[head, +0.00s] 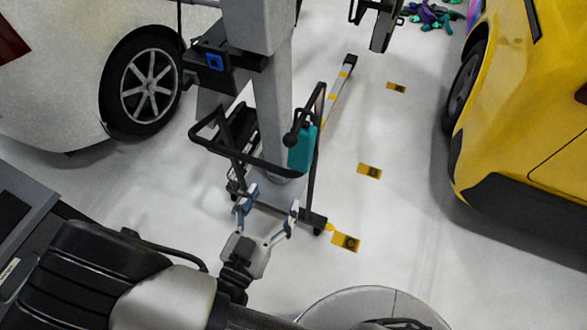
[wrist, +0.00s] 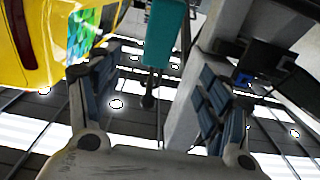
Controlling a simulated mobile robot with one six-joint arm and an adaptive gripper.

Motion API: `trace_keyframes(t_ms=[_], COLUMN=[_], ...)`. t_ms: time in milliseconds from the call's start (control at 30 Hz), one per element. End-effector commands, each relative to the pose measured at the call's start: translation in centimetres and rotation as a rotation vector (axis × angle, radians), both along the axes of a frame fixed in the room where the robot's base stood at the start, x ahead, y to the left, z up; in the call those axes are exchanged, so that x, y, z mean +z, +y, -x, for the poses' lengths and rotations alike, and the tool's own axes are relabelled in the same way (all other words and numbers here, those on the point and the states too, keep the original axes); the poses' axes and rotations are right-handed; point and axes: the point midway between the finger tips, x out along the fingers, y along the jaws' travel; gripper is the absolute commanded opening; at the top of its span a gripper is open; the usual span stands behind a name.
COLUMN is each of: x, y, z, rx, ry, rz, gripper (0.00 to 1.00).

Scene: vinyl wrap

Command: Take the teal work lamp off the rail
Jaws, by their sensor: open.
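The teal work lamp (head: 302,150) hangs upright at the right end of a black rail (head: 245,158) on a wheeled cart frame. A dark rounded part of it sits at its upper left. In the wrist view the teal lamp (wrist: 164,38) is at top centre, with a black stem and knob pointing down the picture. My gripper (head: 271,199) is open and empty, lower in the head picture than the lamp. In the wrist view its fingers (wrist: 157,72) are spread to either side of the lamp, apart from it. Its exact distance from the lamp is unclear.
A grey column (head: 272,100) stands right behind the cart. A white car (head: 60,80) is at left and a yellow car (head: 530,130) at right. Yellow markers (head: 369,171) lie on the floor. The floor between cart and yellow car is mostly clear.

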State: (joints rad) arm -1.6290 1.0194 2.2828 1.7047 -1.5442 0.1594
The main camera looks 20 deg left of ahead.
Motion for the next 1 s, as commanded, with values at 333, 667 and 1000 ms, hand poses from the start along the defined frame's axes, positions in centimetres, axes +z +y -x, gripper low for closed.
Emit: trace_keyframes(t_ms=[333, 667, 1000], x=[-0.1, -0.1, 0.0], y=[-0.6, -1.1, -1.3], z=[-4.6, -11.2, -16.3], rx=[-0.008, -0.008, -0.002], ry=[-0.007, -0.006, -0.005], rz=[0.002, 0.001, 0.001], gripper=[0.72, 0.72, 0.72])
